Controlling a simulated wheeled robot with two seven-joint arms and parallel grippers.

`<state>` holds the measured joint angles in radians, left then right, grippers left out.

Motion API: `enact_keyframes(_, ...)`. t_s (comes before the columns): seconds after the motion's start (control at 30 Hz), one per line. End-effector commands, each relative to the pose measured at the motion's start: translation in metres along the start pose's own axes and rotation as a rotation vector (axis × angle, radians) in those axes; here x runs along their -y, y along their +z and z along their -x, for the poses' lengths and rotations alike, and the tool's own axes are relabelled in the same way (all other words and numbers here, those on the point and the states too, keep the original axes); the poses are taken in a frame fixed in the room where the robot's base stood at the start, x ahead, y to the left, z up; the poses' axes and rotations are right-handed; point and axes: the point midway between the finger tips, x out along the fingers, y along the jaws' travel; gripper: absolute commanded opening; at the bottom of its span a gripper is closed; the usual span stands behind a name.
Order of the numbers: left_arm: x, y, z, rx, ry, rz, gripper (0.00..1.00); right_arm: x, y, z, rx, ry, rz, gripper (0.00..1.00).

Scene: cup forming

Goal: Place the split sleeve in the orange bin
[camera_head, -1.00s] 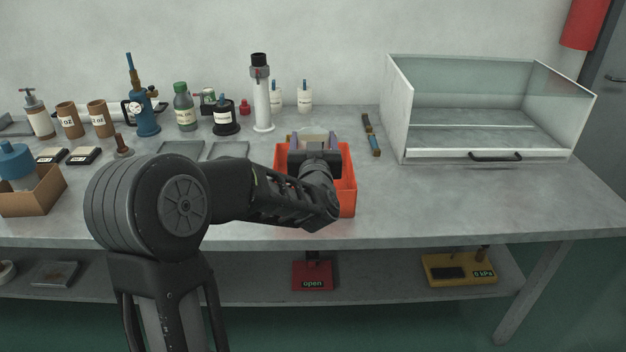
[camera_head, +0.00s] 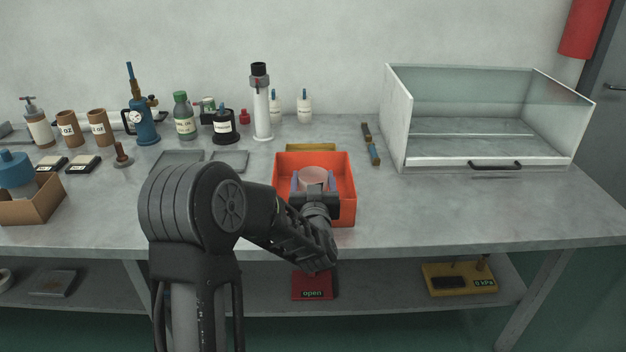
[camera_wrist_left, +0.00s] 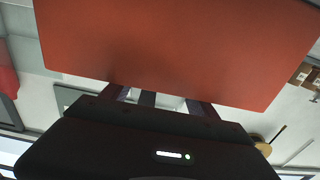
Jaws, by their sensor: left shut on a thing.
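The orange bin (camera_head: 346,200) stands open near the table's front edge, in the middle of the head view. My left gripper (camera_head: 314,181) is over the bin's opening, its bluish fingers shut on a pale, pinkish round piece, which looks like the split sleeve (camera_head: 313,173). The sleeve shows within the bin's outline; I cannot tell whether it touches the floor. No split in it can be made out. In the left wrist view, a flat orange wall of the bin (camera_wrist_left: 180,50) hides the fingertips and sleeve. My right gripper is not in view.
A yellowish strip (camera_head: 311,147) lies behind the bin. A white column (camera_head: 262,115) and several bottles stand at the back. Flat grey plates (camera_head: 228,160) lie to the left. A glass-sided case (camera_head: 490,120) stands at the right. The table right of the bin is clear.

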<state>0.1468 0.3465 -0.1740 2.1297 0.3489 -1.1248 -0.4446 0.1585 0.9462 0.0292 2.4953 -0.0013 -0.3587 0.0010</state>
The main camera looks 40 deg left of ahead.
Motion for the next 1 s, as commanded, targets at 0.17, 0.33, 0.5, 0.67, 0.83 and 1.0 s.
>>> enact_keyframes(0.17, 0.0002, -0.0009, -0.0001, -0.001, 0.000, 0.001, 0.10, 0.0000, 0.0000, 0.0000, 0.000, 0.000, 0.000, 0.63)
enact_keyframes(0.33, 0.0002, 0.0022, -0.0001, -0.001, -0.001, 0.001, 0.70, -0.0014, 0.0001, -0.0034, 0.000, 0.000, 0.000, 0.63)
enact_keyframes(0.5, 0.0003, 0.0015, -0.0001, 0.000, -0.001, 0.001, 0.84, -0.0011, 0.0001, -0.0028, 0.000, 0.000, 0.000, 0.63)
enact_keyframes(0.67, 0.0003, 0.0015, -0.0001, -0.001, -0.001, 0.001, 0.90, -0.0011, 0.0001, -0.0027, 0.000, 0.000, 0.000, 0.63)
enact_keyframes(0.83, 0.0003, 0.0009, -0.0001, -0.001, -0.001, 0.001, 0.90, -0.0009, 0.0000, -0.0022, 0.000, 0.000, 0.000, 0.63)
enact_keyframes(1.0, 0.0000, -0.0010, 0.0049, -0.001, 0.000, 0.002, 0.90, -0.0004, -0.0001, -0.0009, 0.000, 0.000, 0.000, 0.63)
